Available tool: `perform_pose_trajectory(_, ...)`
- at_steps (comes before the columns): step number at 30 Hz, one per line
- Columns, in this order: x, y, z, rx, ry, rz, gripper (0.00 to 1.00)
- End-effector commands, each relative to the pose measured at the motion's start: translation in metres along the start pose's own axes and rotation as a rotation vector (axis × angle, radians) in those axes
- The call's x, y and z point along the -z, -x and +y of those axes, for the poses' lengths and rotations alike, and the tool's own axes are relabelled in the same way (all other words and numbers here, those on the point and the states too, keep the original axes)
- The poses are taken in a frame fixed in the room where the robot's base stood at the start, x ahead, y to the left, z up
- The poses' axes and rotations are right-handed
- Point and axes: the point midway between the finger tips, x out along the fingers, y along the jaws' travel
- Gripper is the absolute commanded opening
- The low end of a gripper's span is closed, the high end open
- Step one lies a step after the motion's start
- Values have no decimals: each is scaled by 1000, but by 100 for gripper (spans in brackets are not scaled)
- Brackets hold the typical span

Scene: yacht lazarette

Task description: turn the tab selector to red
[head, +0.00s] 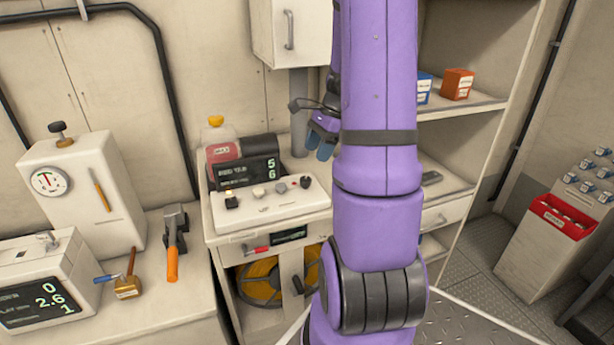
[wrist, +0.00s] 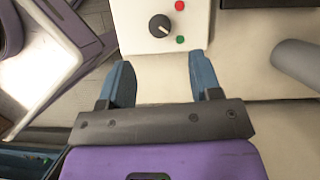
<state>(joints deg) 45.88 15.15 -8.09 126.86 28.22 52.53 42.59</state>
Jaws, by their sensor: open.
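The tab selector (wrist: 160,26) is a small black knob with a pale pointer line on a white panel in the wrist view. A red dot (wrist: 180,5) lies to its upper right and a green dot (wrist: 180,39) to its lower right. The pointer line seems to slant toward the lower right, on the green dot's side. In the head view the dark selector (head: 306,182) is at the panel's right end. My gripper (wrist: 160,60) is open and empty, its blue fingers apart from the knob. In the head view my gripper (head: 321,138) hangs above the panel, partly hidden by my arm.
The white control panel (head: 262,208) carries other knobs and stands before a display (head: 245,172) and a red bottle (head: 220,145). A grey post (head: 299,110) rises behind it. A hammer (head: 173,245) lies on the left bench. Shelves (head: 460,104) stand at right.

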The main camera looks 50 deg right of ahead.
Motion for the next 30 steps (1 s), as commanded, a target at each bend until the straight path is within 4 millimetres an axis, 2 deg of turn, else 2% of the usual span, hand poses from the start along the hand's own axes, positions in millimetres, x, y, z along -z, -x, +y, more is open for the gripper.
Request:
perform_pose_trajectory(9,0,-57,1,-4,-1,-1,58)
perform_pose_trajectory(15,0,-79,1,-2,1,0,58)
perform_pose_trajectory(27,0,-86,0,-1,3,1,58)
perform_pose_trajectory(28,0,-86,0,-1,3,1,56)
perform_pose_trajectory(30,0,-86,0,-1,3,1,40)
